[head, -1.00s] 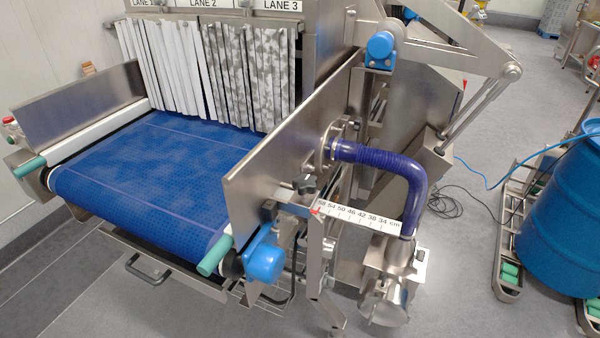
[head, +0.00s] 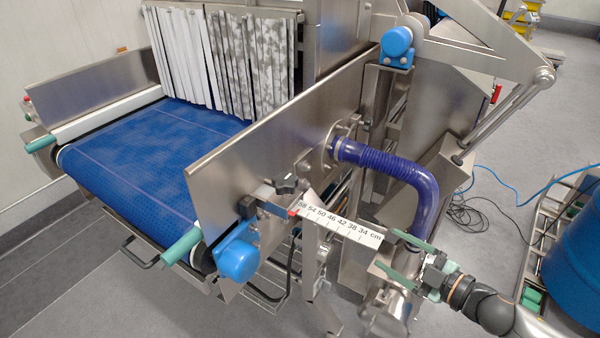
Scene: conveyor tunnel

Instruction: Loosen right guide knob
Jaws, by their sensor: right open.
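The right guide knob (head: 286,185) is a small black knob with lobes on the outer side of the steel right guide plate (head: 265,140). It sits just above the left end of the white scale (head: 340,222), which is marked 58 to 34 cm. A red pointer (head: 293,212) shows at the 58 end. My right gripper (head: 391,254) comes in from the lower right. Its two green fingers are spread apart and empty. It is near the scale's right end, well to the right of and below the knob, not touching it. My left gripper is out of view.
A blue ribbed hose (head: 385,160) curves down between the guide plate and my right gripper. A blue motor cap (head: 235,260) is below left of the knob. The blue belt (head: 140,155) is empty. A blue drum (head: 575,255) stands at the right.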

